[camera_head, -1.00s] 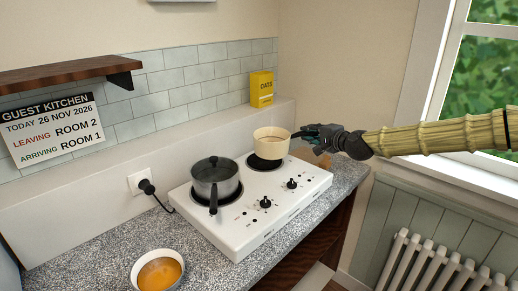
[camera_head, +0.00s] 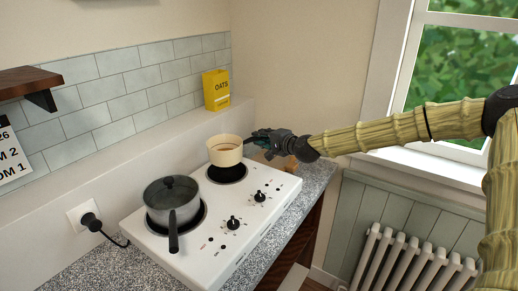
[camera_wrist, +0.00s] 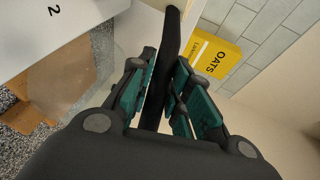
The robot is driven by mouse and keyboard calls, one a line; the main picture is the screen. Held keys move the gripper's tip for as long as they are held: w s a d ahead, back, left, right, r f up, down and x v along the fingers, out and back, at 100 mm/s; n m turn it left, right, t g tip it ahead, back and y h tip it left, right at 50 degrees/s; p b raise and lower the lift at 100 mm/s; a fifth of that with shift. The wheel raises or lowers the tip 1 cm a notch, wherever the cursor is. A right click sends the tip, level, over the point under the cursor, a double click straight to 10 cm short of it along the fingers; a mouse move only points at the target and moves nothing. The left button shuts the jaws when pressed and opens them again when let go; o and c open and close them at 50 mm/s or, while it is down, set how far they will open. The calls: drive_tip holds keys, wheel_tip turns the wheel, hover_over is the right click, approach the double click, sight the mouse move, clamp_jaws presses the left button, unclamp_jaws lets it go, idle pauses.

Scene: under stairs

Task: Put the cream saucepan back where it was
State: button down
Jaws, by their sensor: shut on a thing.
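The cream saucepan (camera_head: 225,150) has brownish contents and is over the rear burner (camera_head: 228,174) of the white hob. Much of the dark burner shows below it, so it looks held a little above. My gripper (camera_head: 262,139) comes from the right and is shut on its handle. In the wrist view the dark handle (camera_wrist: 171,50) runs between the teal finger pads of my gripper (camera_wrist: 163,85). The saucepan's body is mostly out of that view.
A grey lidded pot (camera_head: 172,198) sits on the front burner, its handle toward the viewer. A yellow oats box (camera_head: 216,90) stands on the ledge behind. A brown object (camera_wrist: 55,80) lies on the counter beside the hob. A plug (camera_head: 90,220) and cord are at left.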

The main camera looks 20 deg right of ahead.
drive_tip(key=shift+s+a+f, duration=0.1)
drive_tip(key=shift+f, duration=0.25)
drive_tip(key=shift+f+p, duration=0.55)
drive_tip(key=shift+f, duration=1.4)
drive_tip(key=c, duration=1.3)
unclamp_jaws()
drive_tip(key=shift+c, duration=0.2)
drive_tip(key=shift+s, duration=0.3)
drive_tip(key=b+v, duration=0.2)
drive_tip(key=v, duration=0.9)
drive_tip(key=shift+s, duration=0.2)
